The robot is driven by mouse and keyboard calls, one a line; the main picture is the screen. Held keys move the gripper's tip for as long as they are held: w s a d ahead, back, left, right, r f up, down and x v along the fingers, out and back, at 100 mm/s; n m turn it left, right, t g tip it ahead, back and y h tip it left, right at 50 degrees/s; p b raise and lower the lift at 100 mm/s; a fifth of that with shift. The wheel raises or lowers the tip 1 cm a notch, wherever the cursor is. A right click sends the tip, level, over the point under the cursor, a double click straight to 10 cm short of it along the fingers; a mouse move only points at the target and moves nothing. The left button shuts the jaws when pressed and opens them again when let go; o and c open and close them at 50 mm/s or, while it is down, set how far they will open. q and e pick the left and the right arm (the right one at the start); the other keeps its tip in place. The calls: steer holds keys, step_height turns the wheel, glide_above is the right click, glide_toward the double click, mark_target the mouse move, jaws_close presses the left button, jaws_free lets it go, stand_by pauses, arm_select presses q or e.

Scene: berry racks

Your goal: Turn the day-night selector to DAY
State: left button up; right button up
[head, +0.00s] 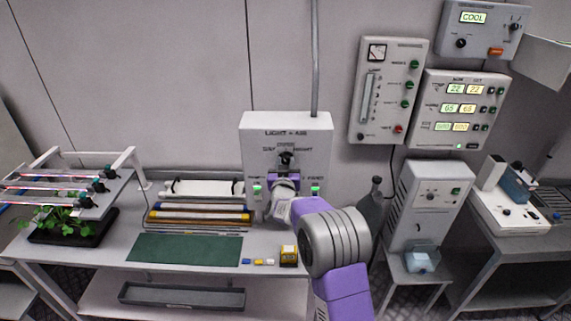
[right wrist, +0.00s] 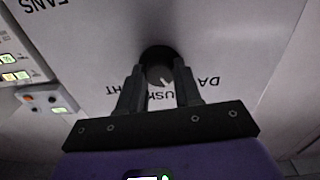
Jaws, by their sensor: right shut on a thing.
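The day-night selector (head: 286,153) is a dark round knob on the front of the white LIGHT + AIR box (head: 258,133). DAY is printed to its left, DUSK above and NIGHT to its right. In the right wrist view the selector (right wrist: 158,62) appears upside down, with a short white pointer mark aimed between DUSK and DAY. My right gripper (head: 286,170) faces the box, and its two dark fingers (right wrist: 160,88) are shut on the selector, one on each side. The fingers partly cover the DUSK and NIGHT lettering. My left gripper is out of view.
Green-lit controls (head: 315,190) sit low on the box. Gauge panels (head: 388,90) hang on the wall to the right. A green mat (head: 185,249) and a small yellow-black block (head: 289,256) lie on the bench. A dark bottle (head: 373,208) stands right of my arm.

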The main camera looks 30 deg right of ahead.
steer(key=shift+r+n+p, duration=0.1)
steer(key=shift+n+p, duration=0.25)
steer(key=shift+n, duration=1.55)
steer(key=o, duration=1)
steer(key=shift+o, duration=0.2)
steer(key=b+v, duration=0.1)
steer(key=v, duration=0.6)
steer(key=shift+s, duration=0.25)
steer(key=shift+a, duration=0.1)
